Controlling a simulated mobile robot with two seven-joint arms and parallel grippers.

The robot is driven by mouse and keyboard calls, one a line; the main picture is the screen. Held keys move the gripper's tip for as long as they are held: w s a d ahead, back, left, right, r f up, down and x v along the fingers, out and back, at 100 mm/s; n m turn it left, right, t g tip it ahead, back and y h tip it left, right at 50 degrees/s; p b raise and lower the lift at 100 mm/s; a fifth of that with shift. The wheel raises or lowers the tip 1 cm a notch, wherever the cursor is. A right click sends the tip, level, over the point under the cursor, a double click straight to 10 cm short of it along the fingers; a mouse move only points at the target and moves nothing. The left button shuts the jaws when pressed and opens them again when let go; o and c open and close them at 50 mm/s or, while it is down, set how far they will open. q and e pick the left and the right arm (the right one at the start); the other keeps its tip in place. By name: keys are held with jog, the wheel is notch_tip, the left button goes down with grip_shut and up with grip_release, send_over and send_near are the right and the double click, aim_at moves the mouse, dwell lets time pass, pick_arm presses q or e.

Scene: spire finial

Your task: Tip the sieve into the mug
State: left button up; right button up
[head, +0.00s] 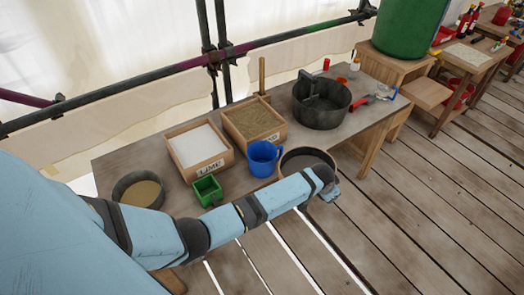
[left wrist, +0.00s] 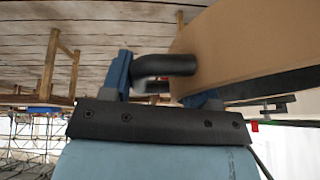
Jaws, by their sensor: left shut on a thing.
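The sieve (head: 308,159), round with a pale tan wall and a dark grey inside, is just right of the mug at the table's front edge. Its tan wall (left wrist: 245,45) fills the upper right of the left wrist view. My left gripper (left wrist: 165,78) is shut on its dark handle (left wrist: 178,64). In the head view my left gripper (head: 328,190) is partly hidden by its own wrist. The sieve looks roughly level; its contents are unclear. My right gripper is not in view.
Behind the mug stand a labelled lime box (head: 198,148) and a sand box (head: 254,122). A green container (head: 207,190) is left of the mug. A dark round pan (head: 138,189) stands at left, a big black pot (head: 321,104) at back right. Scaffold poles run behind.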

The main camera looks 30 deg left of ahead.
pick_arm(q)
jog(key=a+r+n+h, duration=0.1)
jog(key=a+r+h, duration=0.3)
jog(key=r, duration=0.5)
jog(key=a+r+n+t+h+b, duration=0.1)
jog(key=a+r+h, duration=0.4)
jog(key=a+r, duration=0.4)
jog(key=shift+s+a+r, duration=0.2)
jog(key=shift+s+r, duration=0.15)
jog(key=shift+r, duration=0.1)
jog(key=shift+a+t+h+b, duration=0.3)
jog(key=shift+a+h+b, duration=0.05)
jog(key=shift+a+h, duration=0.1)
jog(key=shift+a+n, duration=0.2)
jog(key=shift+n, duration=0.1)
jog(key=shift+a+r+h+b, duration=0.1)
jog(key=shift+a+h+b, duration=0.25)
jog(key=shift+a+b, duration=0.1)
jog(key=shift+a, duration=0.15)
jog(key=shift+s+a+h+b, duration=0.1)
jog(key=shift+a+h+b, duration=0.3)
jog(key=shift+a, duration=0.05)
